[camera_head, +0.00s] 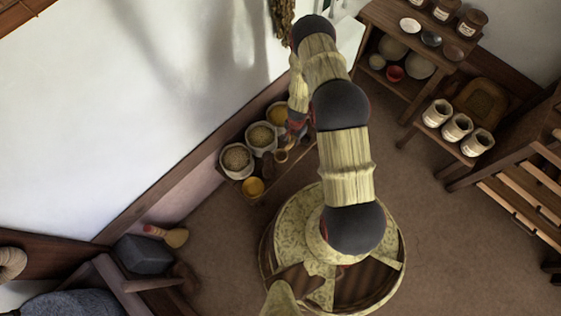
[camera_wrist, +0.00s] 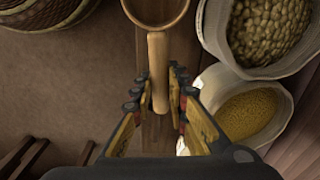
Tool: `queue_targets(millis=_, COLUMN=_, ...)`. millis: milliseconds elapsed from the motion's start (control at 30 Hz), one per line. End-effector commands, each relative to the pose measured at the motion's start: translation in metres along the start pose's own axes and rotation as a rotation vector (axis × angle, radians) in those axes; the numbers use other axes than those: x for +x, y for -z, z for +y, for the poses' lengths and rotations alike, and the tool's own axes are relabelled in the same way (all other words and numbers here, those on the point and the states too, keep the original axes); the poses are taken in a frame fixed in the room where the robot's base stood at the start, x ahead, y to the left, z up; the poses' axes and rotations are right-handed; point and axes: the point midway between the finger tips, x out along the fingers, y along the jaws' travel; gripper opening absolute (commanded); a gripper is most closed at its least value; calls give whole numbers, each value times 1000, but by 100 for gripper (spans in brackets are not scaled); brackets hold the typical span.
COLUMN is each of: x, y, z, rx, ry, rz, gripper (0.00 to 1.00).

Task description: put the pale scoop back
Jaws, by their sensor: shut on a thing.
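The pale scoop (camera_wrist: 157,60) is in my gripper (camera_wrist: 159,92) in the wrist view, its light wooden handle between the fingers and its round bowl pointing away at the top edge. The bowl looks empty. In the head view the scoop (camera_head: 281,156) shows small below my gripper (camera_head: 294,132), at the front of the row of sacks. My arm hides part of that area. My gripper is shut on the handle.
A low wooden shelf (camera_wrist: 157,134) lies beneath the scoop. Beside it stand a sack of large pale-brown grains (camera_wrist: 268,28) and a sack of yellow grain (camera_wrist: 245,112). A yellow vessel (camera_head: 252,187) stands by the sacks. Open floor (camera_head: 220,235) lies in front.

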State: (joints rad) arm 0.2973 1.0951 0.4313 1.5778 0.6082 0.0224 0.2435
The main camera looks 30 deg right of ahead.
Motion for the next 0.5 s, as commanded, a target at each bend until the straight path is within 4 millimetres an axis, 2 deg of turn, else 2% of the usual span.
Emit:
queue_targets(millis=367, x=7, y=3, z=2, rx=71, ry=-19, rz=0, gripper=0)
queue_targets(millis=500, x=24, y=2, z=3, rx=75, ry=-21, rz=-1, gripper=0)
